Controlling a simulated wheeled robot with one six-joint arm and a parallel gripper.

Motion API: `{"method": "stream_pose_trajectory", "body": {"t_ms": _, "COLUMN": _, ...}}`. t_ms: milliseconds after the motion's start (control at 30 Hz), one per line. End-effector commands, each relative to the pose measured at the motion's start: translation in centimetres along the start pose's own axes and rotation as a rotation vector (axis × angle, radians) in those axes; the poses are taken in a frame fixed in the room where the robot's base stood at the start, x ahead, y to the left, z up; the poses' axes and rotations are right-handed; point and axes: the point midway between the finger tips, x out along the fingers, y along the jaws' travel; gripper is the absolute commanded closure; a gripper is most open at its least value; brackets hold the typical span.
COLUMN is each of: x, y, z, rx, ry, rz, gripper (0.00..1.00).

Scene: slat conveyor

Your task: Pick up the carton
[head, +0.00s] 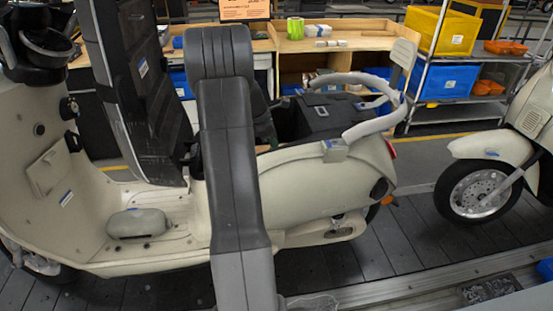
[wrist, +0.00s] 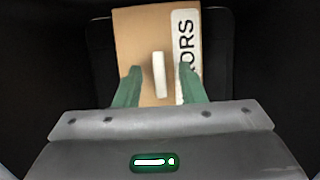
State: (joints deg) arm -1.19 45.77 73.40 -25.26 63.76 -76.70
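The carton (wrist: 148,28) is brown cardboard with a white label along its right side, on which the letters "ORS" can be read. It shows in the wrist view, lying in front of my gripper on a dark surface. A short white bar (wrist: 160,74) stands out near the middle of its face. My gripper (wrist: 159,72) is open, with its two green fingers apart on either side of the bar and a gap to each. I cannot tell how far the fingertips are from the carton. I cannot make out the carton or my gripper in the head view, where my arm blocks the middle.
A cream scooter (head: 318,190) stands on the dark slat conveyor (head: 400,235), with a dark open compartment (head: 318,112) under its seat area. Another scooter (head: 485,165) is at right. Behind are a wooden bench (head: 345,42) and a shelf rack with a yellow bin (head: 443,32).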

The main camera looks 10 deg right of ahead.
Motion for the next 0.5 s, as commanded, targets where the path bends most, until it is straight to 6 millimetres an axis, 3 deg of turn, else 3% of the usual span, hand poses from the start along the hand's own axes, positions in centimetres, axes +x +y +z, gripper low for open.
{"method": "stream_pose_trajectory", "body": {"t_ms": 67, "x": -0.01, "y": 0.01, "z": -0.01, "rx": 0.0, "ry": 0.0, "rz": 0.0, "gripper": 0.68}}
{"method": "stream_pose_trajectory", "body": {"t_ms": 233, "x": -0.02, "y": 0.01, "z": -0.01, "rx": 0.0, "ry": 0.0, "rz": 0.0, "gripper": 1.0}}
{"method": "stream_pose_trajectory", "body": {"t_ms": 500, "x": -0.06, "y": 0.03, "z": 0.0, "rx": 0.0, "ry": 0.0, "rz": 0.001, "gripper": 1.0}}
